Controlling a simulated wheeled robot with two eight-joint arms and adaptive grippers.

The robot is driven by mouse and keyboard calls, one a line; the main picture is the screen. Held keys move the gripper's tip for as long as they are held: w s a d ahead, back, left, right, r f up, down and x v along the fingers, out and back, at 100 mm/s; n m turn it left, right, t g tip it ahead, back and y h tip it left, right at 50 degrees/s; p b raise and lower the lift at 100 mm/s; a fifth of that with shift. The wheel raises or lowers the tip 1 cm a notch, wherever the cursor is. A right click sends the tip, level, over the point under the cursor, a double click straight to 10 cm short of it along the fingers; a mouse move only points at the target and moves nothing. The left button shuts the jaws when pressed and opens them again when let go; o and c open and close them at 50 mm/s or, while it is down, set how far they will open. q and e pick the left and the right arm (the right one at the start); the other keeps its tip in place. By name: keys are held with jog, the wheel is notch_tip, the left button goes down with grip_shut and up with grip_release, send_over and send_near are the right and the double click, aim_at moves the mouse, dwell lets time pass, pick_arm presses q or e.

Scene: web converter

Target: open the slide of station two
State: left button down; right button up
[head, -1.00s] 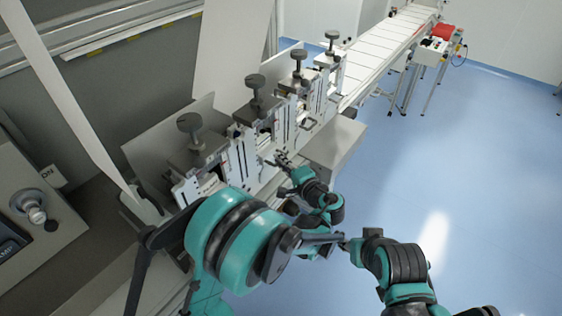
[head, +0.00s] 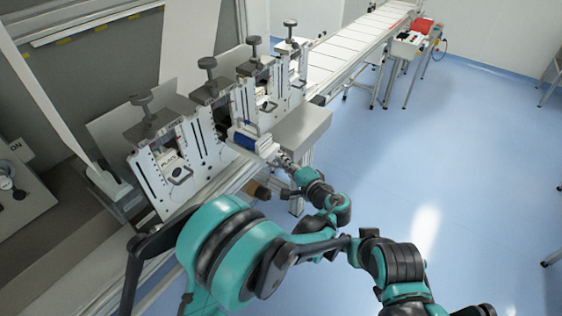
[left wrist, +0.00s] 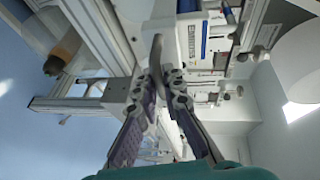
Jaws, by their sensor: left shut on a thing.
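Several white stations with dark knobs stand in a row on the machine. The slide (head: 252,138), a white block with a blue part, sticks out from the row at the second station (head: 210,115) counted from the near end. My left gripper (head: 281,158) is at the slide's outer end. In the left wrist view, the fingers of this gripper (left wrist: 155,78) are closed on a thin grey handle (left wrist: 155,52). The white slide with its blue stripe (left wrist: 195,40) is just beyond the fingers. My right gripper is not in view.
The nearest station (head: 160,165) stands left of the slide, with a small handle on its front. A grey box (head: 303,128) is close on the right of the slide. A brown roller end (head: 258,190) is below. The blue floor (head: 430,150) on the right is clear.

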pick_arm(q)
jog(key=c, duration=1.6)
grip_release()
